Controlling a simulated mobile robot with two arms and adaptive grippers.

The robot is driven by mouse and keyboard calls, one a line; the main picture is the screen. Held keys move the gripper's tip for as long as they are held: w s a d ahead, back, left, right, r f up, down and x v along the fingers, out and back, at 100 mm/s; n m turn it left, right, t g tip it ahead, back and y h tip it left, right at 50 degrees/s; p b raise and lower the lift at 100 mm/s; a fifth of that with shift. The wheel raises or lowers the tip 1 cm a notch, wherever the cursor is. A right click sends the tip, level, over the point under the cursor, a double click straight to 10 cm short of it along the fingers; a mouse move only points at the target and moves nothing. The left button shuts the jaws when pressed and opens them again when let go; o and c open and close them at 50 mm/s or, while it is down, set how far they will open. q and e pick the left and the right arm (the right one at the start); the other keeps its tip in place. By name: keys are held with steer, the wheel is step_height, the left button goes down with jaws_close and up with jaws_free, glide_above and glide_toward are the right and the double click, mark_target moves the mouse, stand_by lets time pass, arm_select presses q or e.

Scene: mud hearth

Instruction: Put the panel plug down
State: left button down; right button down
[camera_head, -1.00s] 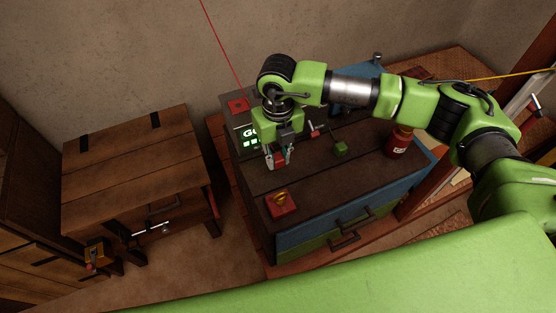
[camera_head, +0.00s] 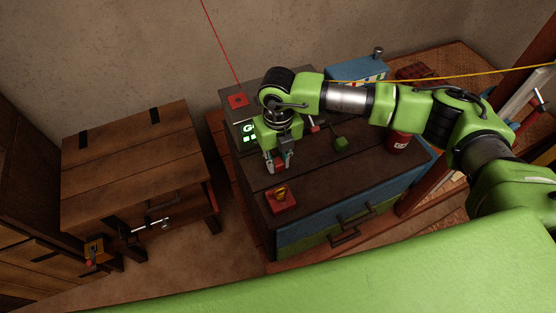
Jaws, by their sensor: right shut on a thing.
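My right gripper (camera_head: 278,163) points down over the dark top of the chest (camera_head: 330,170). It is shut on a small, partly hidden thing with a bit of red showing between the fingers, likely the panel plug (camera_head: 280,164). Whether it touches the chest top I cannot tell. A red block with a yellow ring (camera_head: 281,200) sits on the chest top just in front of the gripper. My left gripper is not in view.
A lit green display (camera_head: 248,130) and a red square piece (camera_head: 237,101) are behind the gripper. A green block (camera_head: 341,144), a red can (camera_head: 398,142) and a blue box (camera_head: 357,71) stand to the right. A wooden cabinet (camera_head: 135,165) is at left.

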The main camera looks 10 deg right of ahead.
mark_target(278, 161)
steer(key=c, duration=1.8)
jaws_free()
steer(key=shift+r+p, duration=0.65)
steer(key=shift+w+r, duration=0.1)
steer(key=shift+r, duration=0.25)
step_height(278, 161, up, 11)
steer(key=b, duration=0.3)
steer(key=shift+r, duration=0.15)
